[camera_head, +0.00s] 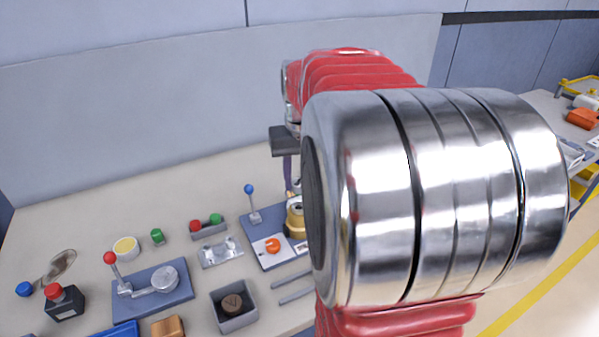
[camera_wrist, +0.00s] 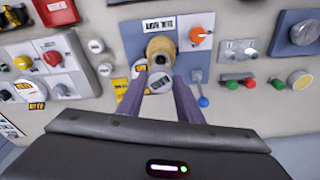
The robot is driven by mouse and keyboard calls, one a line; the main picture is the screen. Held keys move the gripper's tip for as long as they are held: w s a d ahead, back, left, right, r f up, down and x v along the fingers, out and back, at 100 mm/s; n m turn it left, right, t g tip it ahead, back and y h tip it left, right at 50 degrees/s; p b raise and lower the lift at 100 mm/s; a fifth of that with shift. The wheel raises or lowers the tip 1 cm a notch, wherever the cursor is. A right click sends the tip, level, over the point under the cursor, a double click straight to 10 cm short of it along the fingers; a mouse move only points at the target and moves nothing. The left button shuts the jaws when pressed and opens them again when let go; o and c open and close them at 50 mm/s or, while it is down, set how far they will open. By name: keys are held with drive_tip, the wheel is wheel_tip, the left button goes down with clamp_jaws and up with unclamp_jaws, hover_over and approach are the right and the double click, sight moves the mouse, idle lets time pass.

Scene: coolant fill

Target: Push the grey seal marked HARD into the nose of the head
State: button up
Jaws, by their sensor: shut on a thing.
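The brass-coloured head (camera_wrist: 160,44) stands on a blue board, with a dark round opening at its nose. It also shows in the head view (camera_head: 294,222), partly hidden by my arm. My gripper (camera_wrist: 160,74) has its two purple fingers close together at the nose. It is shut on a small grey ring, which I take to be the seal (camera_wrist: 160,61); no HARD marking can be read on it. The seal appears at the nose opening, but I cannot tell how far in it sits. In the head view my arm hides most of my gripper (camera_head: 288,185).
On the same board are an orange knob (camera_head: 272,246) and a blue-tipped lever (camera_head: 251,200). A red-tipped lever fixture (camera_head: 150,288), a grey box (camera_head: 234,305) and red and green buttons (camera_head: 206,224) stand to the left. A wall panel rises behind the bench.

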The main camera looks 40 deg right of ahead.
sight(299, 191)
drive_tip(key=shift+f, duration=1.6)
drive_tip(key=shift+f, duration=0.75)
idle(1.6)
drive_tip(key=shift+r, duration=0.35)
drive_tip(key=shift+f, duration=0.7)
idle(1.8)
drive_tip(key=o, duration=1.1)
wheel_tip(299, 191, up, 14)
drive_tip(key=s+a, duration=0.1)
drive_tip(key=shift+s+f, duration=0.2)
drive_tip(key=shift+s, duration=0.2)
